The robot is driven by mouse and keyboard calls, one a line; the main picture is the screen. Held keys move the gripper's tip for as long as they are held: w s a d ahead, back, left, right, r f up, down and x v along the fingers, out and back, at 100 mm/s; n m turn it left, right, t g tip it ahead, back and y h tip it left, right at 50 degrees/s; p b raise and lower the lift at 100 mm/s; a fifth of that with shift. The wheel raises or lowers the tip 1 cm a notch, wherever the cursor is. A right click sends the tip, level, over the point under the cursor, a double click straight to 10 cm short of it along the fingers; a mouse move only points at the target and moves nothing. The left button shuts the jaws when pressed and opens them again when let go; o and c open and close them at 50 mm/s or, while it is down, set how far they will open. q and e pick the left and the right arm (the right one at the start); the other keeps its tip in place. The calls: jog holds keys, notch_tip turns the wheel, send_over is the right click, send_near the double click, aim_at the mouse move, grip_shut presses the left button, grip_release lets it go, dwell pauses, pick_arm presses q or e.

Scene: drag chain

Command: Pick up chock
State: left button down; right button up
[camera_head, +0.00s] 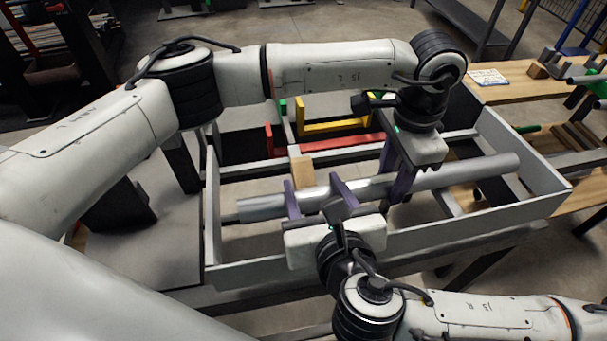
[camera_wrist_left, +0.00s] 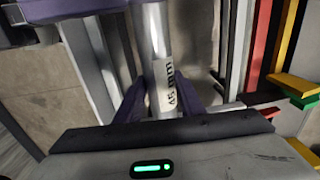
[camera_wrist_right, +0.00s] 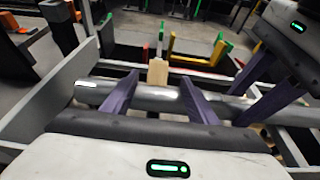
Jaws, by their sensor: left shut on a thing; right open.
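A long grey metal bar (camera_head: 450,178) lies lengthwise across the grey-walled frame; the left wrist view shows a "45 mm" label on this bar (camera_wrist_left: 158,75). My left gripper (camera_head: 394,175) reaches down from above with its purple fingers shut on the bar, right of centre. My right gripper (camera_head: 312,186) is open near the bar's left part, fingers pointing at it from the near side; it does not grip it. A small tan wooden block (camera_head: 302,172), likely the chock, stands just behind the bar, ahead of my right gripper. It also shows in the right wrist view (camera_wrist_right: 158,72).
Red (camera_head: 335,143) and yellow (camera_head: 335,127) brackets with green ends stand behind the bar. The frame's near wall (camera_head: 475,232) and right wall (camera_head: 525,150) stand around it. Wooden benches with parts (camera_head: 515,90) are at the right. My two grippers are close together.

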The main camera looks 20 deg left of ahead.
aim_at(303, 168)
jog(key=x, duration=0.6)
jog(key=shift+a+f, duration=0.15)
jog(key=shift+a, duration=0.15)
jog(key=c, duration=1.1)
notch_tip(303, 168, up, 10)
jog(key=shift+r, duration=0.1)
pick_arm(q)
jog(key=c, duration=1.1)
grip_release()
